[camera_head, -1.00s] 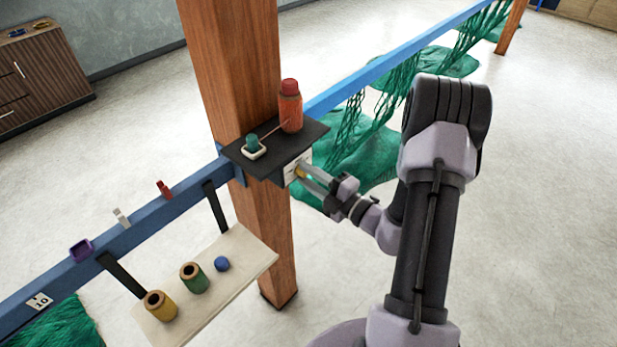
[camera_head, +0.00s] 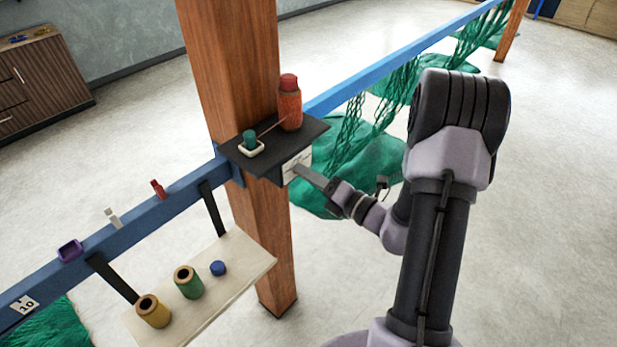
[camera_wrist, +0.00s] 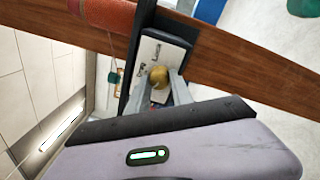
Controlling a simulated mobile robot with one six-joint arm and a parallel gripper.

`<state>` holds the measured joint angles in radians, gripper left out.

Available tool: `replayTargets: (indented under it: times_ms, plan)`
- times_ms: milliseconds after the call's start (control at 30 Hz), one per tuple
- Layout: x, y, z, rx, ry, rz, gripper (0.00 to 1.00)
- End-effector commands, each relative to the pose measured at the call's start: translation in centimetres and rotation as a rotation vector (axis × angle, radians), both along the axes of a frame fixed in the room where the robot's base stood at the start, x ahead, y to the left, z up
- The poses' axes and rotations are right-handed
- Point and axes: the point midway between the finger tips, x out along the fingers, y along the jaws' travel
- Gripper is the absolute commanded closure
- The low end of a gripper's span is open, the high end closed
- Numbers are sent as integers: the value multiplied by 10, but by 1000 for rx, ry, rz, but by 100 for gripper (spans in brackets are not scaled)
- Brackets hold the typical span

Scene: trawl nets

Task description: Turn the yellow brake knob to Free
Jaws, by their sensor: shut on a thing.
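The yellow brake knob (camera_wrist: 159,76) sits on a pale plate (camera_wrist: 148,52) with small dark marks, seen in the wrist view. The plate also shows in the head view (camera_head: 290,167) below the front of a black shelf on the wooden post. My gripper (camera_wrist: 166,92) has its two fingers on either side of the knob and is shut on it. In the head view my gripper (camera_head: 302,172) reaches the plate from the right, and its fingers hide the knob. The marks on the plate are too small to read.
The black shelf (camera_head: 255,163) carries a red-orange bottle (camera_head: 289,104) and a small white dish (camera_head: 250,150) with a teal item. Green nets (camera_head: 350,165) hang behind. The floor at right is clear.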

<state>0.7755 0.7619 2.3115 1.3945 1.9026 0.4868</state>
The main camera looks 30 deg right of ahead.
Motion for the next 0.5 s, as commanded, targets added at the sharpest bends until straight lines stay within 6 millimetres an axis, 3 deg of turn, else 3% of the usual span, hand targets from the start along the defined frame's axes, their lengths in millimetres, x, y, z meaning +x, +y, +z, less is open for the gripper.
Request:
replayTargets:
  times_ms: [500]
  plan:
    - [1, -1, 2, -56, -24, -2, 100]
